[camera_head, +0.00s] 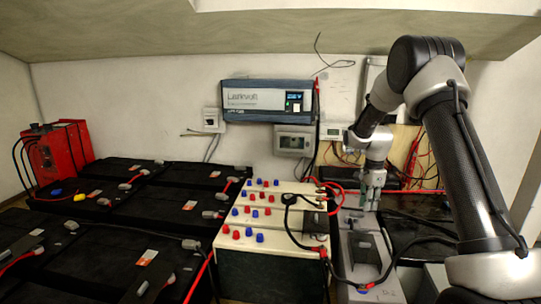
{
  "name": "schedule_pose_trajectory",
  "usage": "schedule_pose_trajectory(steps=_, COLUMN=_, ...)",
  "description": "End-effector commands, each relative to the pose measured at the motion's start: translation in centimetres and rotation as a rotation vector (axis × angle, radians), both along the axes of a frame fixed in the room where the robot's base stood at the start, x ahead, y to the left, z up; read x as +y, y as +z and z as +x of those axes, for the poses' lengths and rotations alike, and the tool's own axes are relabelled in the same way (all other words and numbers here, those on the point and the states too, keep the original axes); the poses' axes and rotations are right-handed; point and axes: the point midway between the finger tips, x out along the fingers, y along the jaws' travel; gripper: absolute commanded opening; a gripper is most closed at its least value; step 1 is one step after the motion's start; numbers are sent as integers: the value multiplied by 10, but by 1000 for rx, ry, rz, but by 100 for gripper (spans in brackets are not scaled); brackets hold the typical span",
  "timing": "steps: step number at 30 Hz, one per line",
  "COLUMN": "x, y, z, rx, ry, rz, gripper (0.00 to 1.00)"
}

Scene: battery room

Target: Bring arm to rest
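My arm comes in from the right side, rises to a black elbow at the upper right and bends down to the left. My gripper (369,197) points downward above the grey battery box (359,247), right of the cream-topped battery (271,257). It is small and partly hidden in this view, so I cannot tell whether its fingers are open, touching the box or holding anything.
Black batteries (115,240) with cables fill the left side. A red charger box (57,150) stands at the far left. A wall inverter (267,101) and small meters hang behind. Loose red and black cables (415,160) lie near my arm.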

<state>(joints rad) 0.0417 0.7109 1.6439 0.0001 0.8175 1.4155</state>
Motion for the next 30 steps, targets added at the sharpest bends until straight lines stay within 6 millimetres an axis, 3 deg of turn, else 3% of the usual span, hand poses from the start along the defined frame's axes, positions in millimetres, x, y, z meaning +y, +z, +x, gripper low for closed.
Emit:
schedule_pose_trajectory(steps=2, x=1, y=-12, z=-24, rx=57, ry=145, rz=11, gripper=20)
schedule_pose_trajectory(steps=5, x=2, y=-8, z=-54, rx=102, ry=340, rz=33, gripper=20)
schedule_pose_trajectory(steps=14, x=9, y=78, z=-150, rx=107, ry=892, rz=85, gripper=20)
schedule_pose_trajectory(steps=21, x=16, y=158, z=-249, rx=24, ry=1267, rz=60, gripper=20)
schedule_pose_trajectory(steps=27, x=21, y=198, z=-329, rx=-78, ry=1435, rz=-24, gripper=20)
schedule_pose_trajectory(steps=30, x=22, y=211, z=-360, rx=-143, ry=1446, rz=-82, gripper=20)
